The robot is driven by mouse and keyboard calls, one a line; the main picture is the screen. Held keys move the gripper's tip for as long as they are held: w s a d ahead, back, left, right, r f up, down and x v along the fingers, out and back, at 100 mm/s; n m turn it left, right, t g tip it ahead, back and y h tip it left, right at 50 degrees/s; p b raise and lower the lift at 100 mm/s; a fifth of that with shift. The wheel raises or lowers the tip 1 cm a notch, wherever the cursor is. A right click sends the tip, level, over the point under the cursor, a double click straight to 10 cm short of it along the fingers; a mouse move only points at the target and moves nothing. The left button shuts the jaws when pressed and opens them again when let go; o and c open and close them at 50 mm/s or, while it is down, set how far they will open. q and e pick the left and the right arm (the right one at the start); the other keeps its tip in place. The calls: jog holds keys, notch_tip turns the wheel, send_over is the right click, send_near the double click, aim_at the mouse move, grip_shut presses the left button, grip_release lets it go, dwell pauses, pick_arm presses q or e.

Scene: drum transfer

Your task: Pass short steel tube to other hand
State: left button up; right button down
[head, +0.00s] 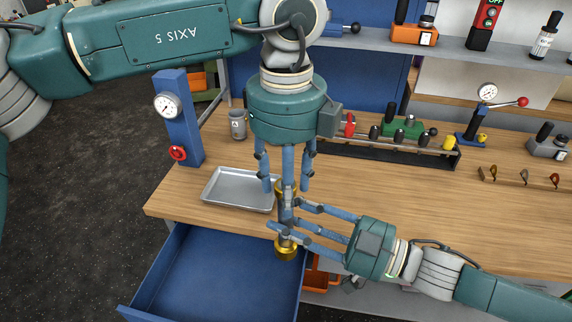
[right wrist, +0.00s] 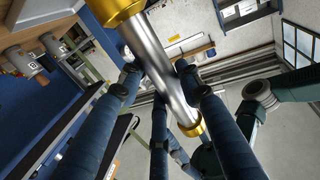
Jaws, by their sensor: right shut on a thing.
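The short steel tube (head: 286,249) stands roughly upright above the open drawer, near the table's front edge. It has a grey shaft and gold collars at both ends; in the right wrist view its bright shaft (right wrist: 160,68) runs between the fingers. My right gripper (head: 284,222) comes in from the right and is shut on the shaft between the collars. My left gripper (head: 286,187) points down from above. Its fingers are spread around the upper collar, with gaps visible at the sides. The tube's top is partly hidden by a left finger.
A metal tray (head: 213,187) lies on the wooden table (head: 400,215) just left of the grippers. A blue drawer (head: 215,285) is open below. A blue gauge post (head: 180,120) stands at the left, and a tool rack (head: 375,150) stands behind.

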pick_arm(q)
jog(key=shift+f, duration=0.4)
pick_arm(e)
jog(key=shift+r, duration=0.1)
pick_arm(q)
jog(key=shift+c, duration=0.5)
grip_shut()
pick_arm(e)
jog(key=c, duration=1.1)
grip_release()
pick_arm(q)
jog(key=shift+r, duration=0.1)
